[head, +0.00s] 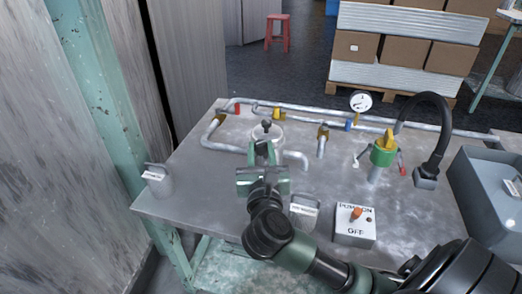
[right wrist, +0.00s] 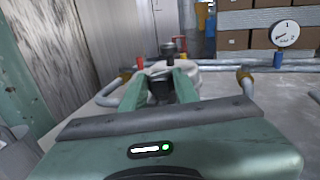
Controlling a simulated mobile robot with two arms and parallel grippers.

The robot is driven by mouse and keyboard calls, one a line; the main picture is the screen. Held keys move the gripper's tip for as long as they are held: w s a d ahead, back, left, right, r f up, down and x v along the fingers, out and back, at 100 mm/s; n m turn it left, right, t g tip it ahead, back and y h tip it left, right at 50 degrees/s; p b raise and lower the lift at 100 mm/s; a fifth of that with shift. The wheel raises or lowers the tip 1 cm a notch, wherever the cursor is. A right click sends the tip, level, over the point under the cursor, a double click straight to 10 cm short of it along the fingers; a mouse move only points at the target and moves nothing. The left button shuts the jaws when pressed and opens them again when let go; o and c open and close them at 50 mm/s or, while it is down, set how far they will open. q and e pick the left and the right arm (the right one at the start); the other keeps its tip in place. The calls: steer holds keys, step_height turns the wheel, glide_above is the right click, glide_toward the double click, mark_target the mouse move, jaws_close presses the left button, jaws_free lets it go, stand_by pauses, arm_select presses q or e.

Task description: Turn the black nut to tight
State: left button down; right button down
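A small black knob-like part (head: 267,125), perhaps the black nut, stands on top of a pale round fitting (head: 277,133) at the table's left middle. It also shows in the right wrist view (right wrist: 167,48), beyond the fingertips. My right gripper (head: 264,150) reaches in at the fitting's near side. In the right wrist view, its two green fingers (right wrist: 168,80) stand apart with a dark piece (right wrist: 158,89) between them. I cannot tell whether they touch it. The gripper hides the fitting's near side. My left gripper is in neither view.
Grey pipes (head: 325,110) run along the table (head: 400,210). A white gauge (head: 360,101), a green-and-yellow valve (head: 383,150) and a black bent arm (head: 438,130) stand farther right. A switch box (head: 354,227) is near the front edge, a grey bin (head: 490,190) at the right.

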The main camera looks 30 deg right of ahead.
steer(key=shift+w+a+m+g+h, duration=0.1)
steer(key=shift+a+m+g+h, duration=0.05)
steer(key=shift+m+g+h, duration=0.45)
steer(key=shift+m+h+p, duration=0.3)
steer(key=shift+h, duration=0.2)
steer(key=shift+w+a+f+m+g+h, duration=0.1)
steer(key=shift+m+g+h, duration=0.2)
steer(key=shift+g+h, duration=0.15)
steer(key=shift+m+g+h, duration=0.3)
steer(key=shift+g+h, duration=0.05)
steer(key=shift+g, duration=0.2)
steer(key=m+g, duration=0.1)
steer(key=m+g+h+b, duration=0.1)
steer(key=g+h+b, duration=0.1)
steer(key=shift+w+a+m, duration=0.15)
steer(key=shift+w+m, duration=0.1)
steer(key=shift+m, duration=0.15)
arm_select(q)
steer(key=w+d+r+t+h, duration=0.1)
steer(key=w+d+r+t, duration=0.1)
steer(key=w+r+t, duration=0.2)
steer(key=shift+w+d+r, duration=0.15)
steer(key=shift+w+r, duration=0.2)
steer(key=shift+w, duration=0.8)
arm_select(e)
steer(key=shift+g, duration=0.3)
steer(key=c, duration=1.3)
jaws_free()
steer(key=shift+c, duration=0.2)
